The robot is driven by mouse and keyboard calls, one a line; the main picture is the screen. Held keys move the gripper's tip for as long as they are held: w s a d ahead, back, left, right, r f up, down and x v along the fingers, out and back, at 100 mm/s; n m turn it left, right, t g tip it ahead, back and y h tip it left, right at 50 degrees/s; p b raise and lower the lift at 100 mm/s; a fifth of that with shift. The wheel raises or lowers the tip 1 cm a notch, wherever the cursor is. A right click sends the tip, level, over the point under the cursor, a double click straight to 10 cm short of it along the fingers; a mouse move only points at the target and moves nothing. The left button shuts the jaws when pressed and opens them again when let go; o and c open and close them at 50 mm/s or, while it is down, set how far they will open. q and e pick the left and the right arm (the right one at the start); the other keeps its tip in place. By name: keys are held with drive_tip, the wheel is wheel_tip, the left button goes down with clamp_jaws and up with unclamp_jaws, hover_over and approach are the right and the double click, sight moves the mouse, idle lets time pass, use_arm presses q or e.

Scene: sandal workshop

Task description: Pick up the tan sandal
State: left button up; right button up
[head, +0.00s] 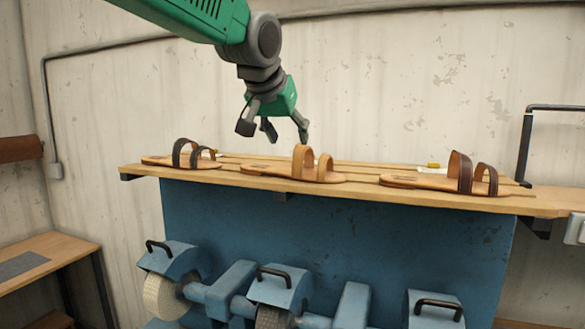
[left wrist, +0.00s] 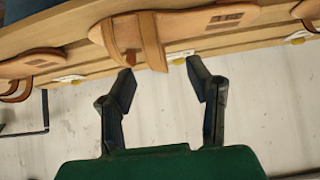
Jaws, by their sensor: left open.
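The tan sandal (head: 303,165) lies flat on the wooden shelf (head: 240,177), between two other sandals, with its two tan straps standing up. My left gripper (head: 274,127) hangs above the shelf, a little left of and above the straps in the head view. Its fingers are spread and empty. In the left wrist view, the tan sandal (left wrist: 152,42) is at the top centre, its straps just beyond the open fingertips (left wrist: 161,82), with a gap between. My right gripper is not in view.
A dark-strapped sandal (head: 180,156) lies on the left and a brown-strapped sandal (head: 445,181) on the right. Small yellow-and-white items (head: 432,166) sit behind on the shelf. Blue grinding machines (head: 280,288) stand below. The air above the shelf is otherwise free.

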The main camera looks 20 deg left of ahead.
sight(296, 152)
use_arm(q)
drive_tip(key=shift+w+a+f, duration=0.25)
drive_tip(key=shift+w+f, duration=0.4)
drive_tip(key=shift+w, duration=0.05)
drive_tip(key=shift+w+f, duration=0.1)
drive_tip(key=shift+f, duration=0.1)
drive_tip(key=w+d+f+p, duration=0.2)
drive_tip(key=w, duration=0.1)
drive_tip(key=shift+d+f, duration=0.1)
drive_tip(key=shift+f, duration=0.3)
drive_tip(key=shift+w+d+f, duration=0.1)
drive_tip(key=shift+w+f, duration=0.05)
drive_tip(key=shift+a, duration=0.25)
drive_tip(key=shift+s+a, duration=0.2)
drive_tip(key=shift+a, duration=0.15)
clamp_jaws()
drive_tip(key=shift+a, duration=0.1)
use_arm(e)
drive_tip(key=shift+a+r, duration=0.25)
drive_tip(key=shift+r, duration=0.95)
